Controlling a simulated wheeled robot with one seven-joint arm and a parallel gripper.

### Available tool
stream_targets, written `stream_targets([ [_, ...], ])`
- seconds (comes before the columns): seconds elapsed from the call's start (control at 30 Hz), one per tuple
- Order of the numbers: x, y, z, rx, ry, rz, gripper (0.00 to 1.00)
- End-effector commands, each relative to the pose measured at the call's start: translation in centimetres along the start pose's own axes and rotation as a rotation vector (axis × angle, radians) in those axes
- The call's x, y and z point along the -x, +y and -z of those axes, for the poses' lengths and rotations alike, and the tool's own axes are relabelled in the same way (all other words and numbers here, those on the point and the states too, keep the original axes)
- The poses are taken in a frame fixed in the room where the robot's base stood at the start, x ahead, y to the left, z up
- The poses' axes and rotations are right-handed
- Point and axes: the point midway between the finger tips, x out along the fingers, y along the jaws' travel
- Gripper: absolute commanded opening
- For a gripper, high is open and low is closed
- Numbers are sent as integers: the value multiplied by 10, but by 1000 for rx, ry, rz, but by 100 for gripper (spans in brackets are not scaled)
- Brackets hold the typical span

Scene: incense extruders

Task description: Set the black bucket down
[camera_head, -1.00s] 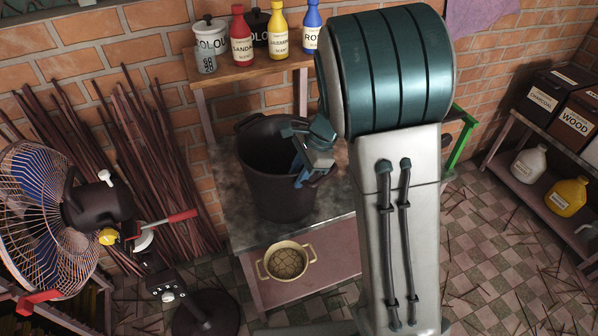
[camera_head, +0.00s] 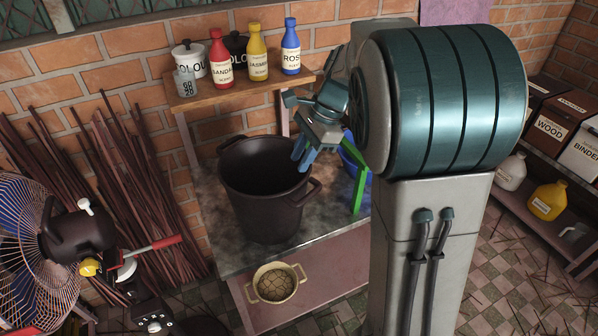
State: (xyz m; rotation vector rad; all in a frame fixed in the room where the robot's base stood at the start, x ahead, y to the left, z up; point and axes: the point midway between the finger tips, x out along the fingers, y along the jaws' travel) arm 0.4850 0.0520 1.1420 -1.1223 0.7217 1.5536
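The black bucket (camera_head: 262,215) stands upright on the grey worktop (camera_head: 226,258), with its open top facing up and a side handle (camera_head: 314,190) on its right. It looks empty as far as I can see inside. My gripper (camera_head: 303,158) is above and just behind the bucket's right rim, apart from the handle. Its blue fingers point down, look parted and hold nothing.
A raised wooden shelf (camera_head: 240,88) behind the bucket holds bottles and pots. A green bar (camera_head: 357,180) and a blue container (camera_head: 348,155) are right of the bucket. A pot (camera_head: 276,283) sits on the lower shelf. A fan (camera_head: 35,245) stands left.

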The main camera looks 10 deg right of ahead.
Motion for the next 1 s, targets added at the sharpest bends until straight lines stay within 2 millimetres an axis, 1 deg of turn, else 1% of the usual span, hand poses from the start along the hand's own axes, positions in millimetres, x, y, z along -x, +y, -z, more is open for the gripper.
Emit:
stream_targets([
  [0.07, 5, 5, -1, 23, 2, 4, 24],
  [0.17, 12, 20, -2, 106, 15, 16, 24],
  [0.27, 20, 47, -6, 256, 49, 31, 24],
  [0.4, 27, 91, -12, 524, 137, 40, 24],
  [0.6, 28, 148, -16, 908, 316, 4, 24],
  [0.7, 25, 172, -16, 1072, 408, -37, 24],
  [0.83, 22, 191, -14, 1222, 498, -94, 24],
  [1.0, 19, 201, -13, 1305, 549, -134, 24],
])
